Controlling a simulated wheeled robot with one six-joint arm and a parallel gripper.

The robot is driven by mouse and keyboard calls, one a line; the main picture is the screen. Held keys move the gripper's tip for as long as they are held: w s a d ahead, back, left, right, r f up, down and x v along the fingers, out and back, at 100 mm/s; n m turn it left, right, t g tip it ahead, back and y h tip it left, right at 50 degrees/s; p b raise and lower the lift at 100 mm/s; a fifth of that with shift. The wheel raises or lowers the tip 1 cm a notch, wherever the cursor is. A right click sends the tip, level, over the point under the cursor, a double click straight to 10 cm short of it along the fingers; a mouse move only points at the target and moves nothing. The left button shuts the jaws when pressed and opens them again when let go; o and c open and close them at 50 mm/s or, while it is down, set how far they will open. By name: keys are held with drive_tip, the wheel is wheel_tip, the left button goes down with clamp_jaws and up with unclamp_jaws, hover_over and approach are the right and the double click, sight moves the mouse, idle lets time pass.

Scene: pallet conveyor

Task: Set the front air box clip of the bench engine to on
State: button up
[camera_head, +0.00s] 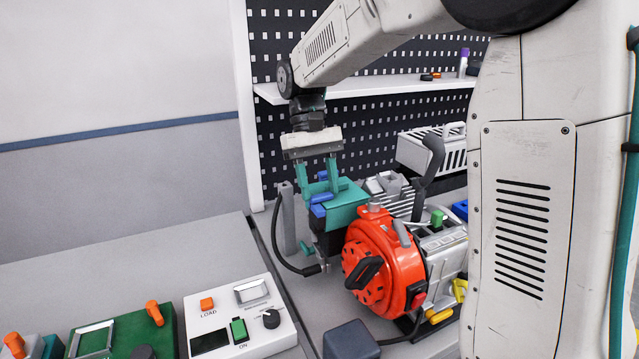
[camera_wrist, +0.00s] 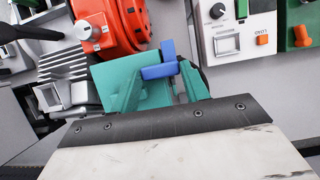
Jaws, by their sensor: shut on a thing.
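The bench engine (camera_head: 440,250) stands on the bench, with its round orange-red cover (camera_head: 385,255) facing front. The teal air box (camera_head: 347,208) is at the engine's left and also shows in the wrist view (camera_wrist: 110,82). A blue clip (camera_wrist: 159,71) lies at the air box's edge; a blue part also shows in the head view (camera_head: 318,211). My gripper (camera_head: 319,192) reaches down from above with its teal fingers on either side of the clip. In the wrist view the fingers (camera_wrist: 160,69) are shut on it. The fingers partly hide the clip.
A grey post (camera_head: 287,218) and a black hose stand close left of the air box. A white control panel (camera_head: 240,318) and a green panel (camera_head: 125,335) lie at front left. A shelf (camera_head: 375,92) on the pegboard is behind. A dark handle (camera_head: 430,160) rises to the right.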

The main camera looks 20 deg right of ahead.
drive_tip(key=shift+r, duration=0.1)
idle(0.3)
drive_tip(key=o, duration=1)
drive_tip(key=shift+a, duration=0.1)
drive_tip(key=v, duration=0.7)
drive_tip(key=shift+w+r, duration=0.2)
drive_tip(key=shift+r, duration=0.15)
